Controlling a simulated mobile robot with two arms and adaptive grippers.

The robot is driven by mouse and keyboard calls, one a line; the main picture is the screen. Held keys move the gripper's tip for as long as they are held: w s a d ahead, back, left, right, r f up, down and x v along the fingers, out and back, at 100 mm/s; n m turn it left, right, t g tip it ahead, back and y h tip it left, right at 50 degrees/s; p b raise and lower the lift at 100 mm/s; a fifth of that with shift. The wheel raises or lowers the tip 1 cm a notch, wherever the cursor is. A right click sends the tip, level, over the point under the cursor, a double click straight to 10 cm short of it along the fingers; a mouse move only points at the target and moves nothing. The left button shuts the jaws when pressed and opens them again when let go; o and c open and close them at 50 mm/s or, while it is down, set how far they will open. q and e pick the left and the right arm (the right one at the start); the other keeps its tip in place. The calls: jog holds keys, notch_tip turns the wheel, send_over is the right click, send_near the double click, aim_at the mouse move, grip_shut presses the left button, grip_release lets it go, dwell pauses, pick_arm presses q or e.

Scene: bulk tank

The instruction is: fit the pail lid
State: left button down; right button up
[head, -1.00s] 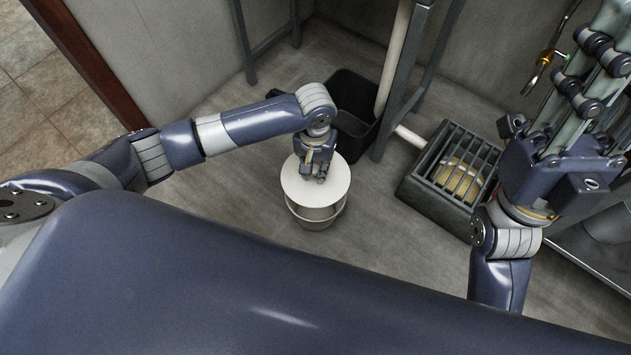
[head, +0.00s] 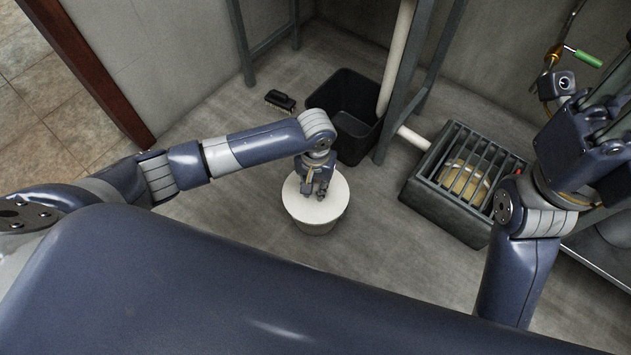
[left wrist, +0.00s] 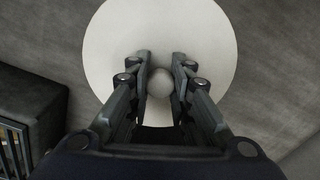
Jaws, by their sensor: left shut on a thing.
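In the left wrist view the lid (left wrist: 205,40) fills the upper middle and hides the pail. My right gripper (head: 607,145) is raised at the right, away from the pail; its fingertips are partly cut off, so its opening is unclear.
A black bin (head: 345,120) stands behind the pail, with a brush (head: 280,100) to its left. A grated floor box (head: 460,185) is to the right, beside a metal frame leg (head: 425,60). A green-handled valve (head: 583,56) is on the wall. Floor left of the pail is clear.

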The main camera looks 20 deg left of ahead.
aim_at(315, 186)
pick_arm(q)
jog(key=shift+f, duration=0.3)
jog(key=c, duration=1.4)
grip_release()
jog(key=shift+o, duration=0.2)
notch_tip(315, 186, up, 12)
